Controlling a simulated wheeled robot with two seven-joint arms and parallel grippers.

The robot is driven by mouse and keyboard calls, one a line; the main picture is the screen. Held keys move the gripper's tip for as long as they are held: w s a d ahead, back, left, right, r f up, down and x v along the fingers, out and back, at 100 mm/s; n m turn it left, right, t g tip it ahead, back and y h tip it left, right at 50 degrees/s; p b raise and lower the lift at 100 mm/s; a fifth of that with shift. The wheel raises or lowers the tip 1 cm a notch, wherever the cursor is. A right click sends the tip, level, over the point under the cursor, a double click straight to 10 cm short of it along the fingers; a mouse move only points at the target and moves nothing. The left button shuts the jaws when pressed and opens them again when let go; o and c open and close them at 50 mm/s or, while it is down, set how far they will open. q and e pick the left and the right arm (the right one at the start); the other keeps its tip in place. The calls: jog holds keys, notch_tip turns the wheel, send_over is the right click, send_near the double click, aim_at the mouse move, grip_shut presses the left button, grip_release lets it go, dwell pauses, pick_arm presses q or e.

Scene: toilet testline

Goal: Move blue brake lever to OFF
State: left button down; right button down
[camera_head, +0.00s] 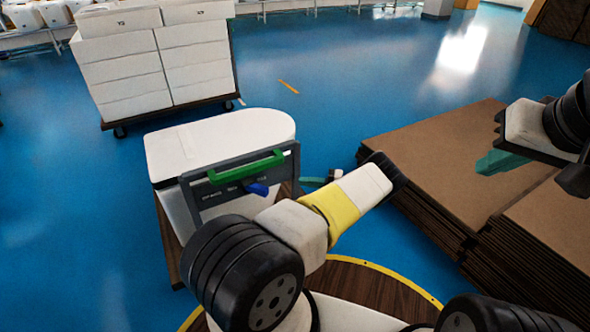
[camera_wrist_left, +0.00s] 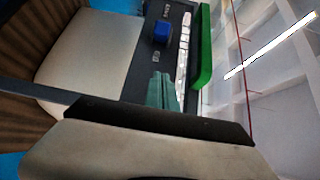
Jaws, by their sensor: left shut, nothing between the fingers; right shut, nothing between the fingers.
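The blue brake lever (camera_head: 257,188) sits on a dark grey panel (camera_head: 222,194) on the front of a white-topped unit, below a green handle (camera_head: 247,167). In the left wrist view the blue lever (camera_wrist_left: 162,32) stands on the panel beside small white lettering, too small to read. My left gripper (camera_head: 313,181) is teal, shut and empty, to the right of the lever, partly hidden by my arm. Its fingers (camera_wrist_left: 163,90) point toward the panel, apart from the lever in the picture. My right gripper (camera_head: 500,161) is shut and empty above brown sheets at the right.
Stacked brown sheets (camera_head: 455,150) stand at the right. A cart of white boxes (camera_head: 150,62) stands behind the unit. Blue floor (camera_head: 330,90) is open behind the unit and between it and the sheets. The green handle runs close above the lever.

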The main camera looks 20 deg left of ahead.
aim_at(257, 189)
pick_arm(q)
jog(key=shift+d+f, duration=0.2)
jog(key=shift+f, duration=0.25)
jog(key=shift+s, duration=0.1)
jog(key=s+a, duration=0.5)
jog(key=a, duration=0.5)
jog(key=shift+s+a, duration=0.15)
jog(key=shift+s, duration=0.05)
jog(key=shift+s+t, duration=0.15)
jog(key=shift+t, duration=0.25)
